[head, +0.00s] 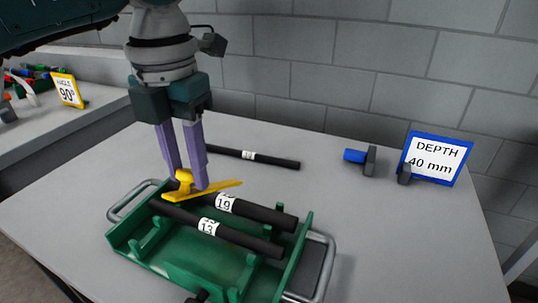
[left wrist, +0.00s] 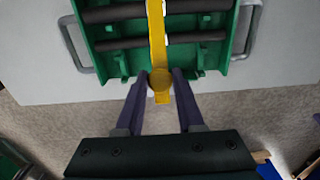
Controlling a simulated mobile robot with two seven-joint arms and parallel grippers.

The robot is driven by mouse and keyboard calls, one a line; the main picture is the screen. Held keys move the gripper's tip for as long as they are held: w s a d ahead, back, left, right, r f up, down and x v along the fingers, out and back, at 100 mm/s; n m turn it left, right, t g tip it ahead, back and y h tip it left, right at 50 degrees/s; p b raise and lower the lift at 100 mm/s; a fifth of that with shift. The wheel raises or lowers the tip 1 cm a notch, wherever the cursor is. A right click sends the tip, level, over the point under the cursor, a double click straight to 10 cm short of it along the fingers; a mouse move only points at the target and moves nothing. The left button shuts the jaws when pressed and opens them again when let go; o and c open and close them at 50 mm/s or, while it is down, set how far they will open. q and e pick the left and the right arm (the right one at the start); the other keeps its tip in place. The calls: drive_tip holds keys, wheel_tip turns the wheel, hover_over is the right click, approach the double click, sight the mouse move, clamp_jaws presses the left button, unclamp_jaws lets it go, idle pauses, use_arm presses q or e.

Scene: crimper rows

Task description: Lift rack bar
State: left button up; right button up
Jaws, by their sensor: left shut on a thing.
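The rack bar is a flat yellow strip (head: 222,188) with a round knob (head: 184,178) near its left end. It lies across above two black rods in a green rack (head: 175,262). My left gripper (head: 187,185) points down from above, its purple fingers shut on the knob. In the left wrist view the bar (left wrist: 157,35) crosses over the dark rods, with the knob between the fingertips (left wrist: 160,78). Whether the bar touches the rods or hangs just above them, I cannot tell. My right gripper is not in view.
The rods are labelled 19 (head: 258,212) and 13 (head: 240,238). Another black rod (head: 270,160) lies behind the rack. A blue-and-grey piece (head: 357,156) and a blue-framed "DEPTH 40 mm" sign (head: 436,158) stand at the right. A yellow "90°" sign (head: 68,90) stands on the left bench.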

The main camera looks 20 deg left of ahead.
use_arm(q)
drive_tip(key=shift+w, duration=0.1)
drive_tip(key=shift+w+r+b, duration=0.3)
drive_tip(key=shift+w+b, duration=0.1)
drive_tip(key=shift+w, duration=0.05)
drive_tip(key=shift+w+d+r+b, duration=0.1)
drive_tip(key=shift+w+r+b, duration=0.5)
drive_tip(key=shift+w, duration=0.4)
drive_tip(key=shift+w+d+r+b, duration=0.1)
drive_tip(key=shift+w+r+b, duration=0.45)
drive_tip(key=shift+w, duration=0.45)
drive_tip(key=shift+c, duration=0.2)
drive_tip(key=shift+w+d+r+b, duration=0.1)
drive_tip(key=shift+w+r+b, duration=0.25)
drive_tip(key=shift+w+r, duration=0.3)
drive_tip(key=shift+w+r+b, duration=0.3)
drive_tip(key=shift+w+r, duration=0.15)
drive_tip(key=shift+w, duration=0.3)
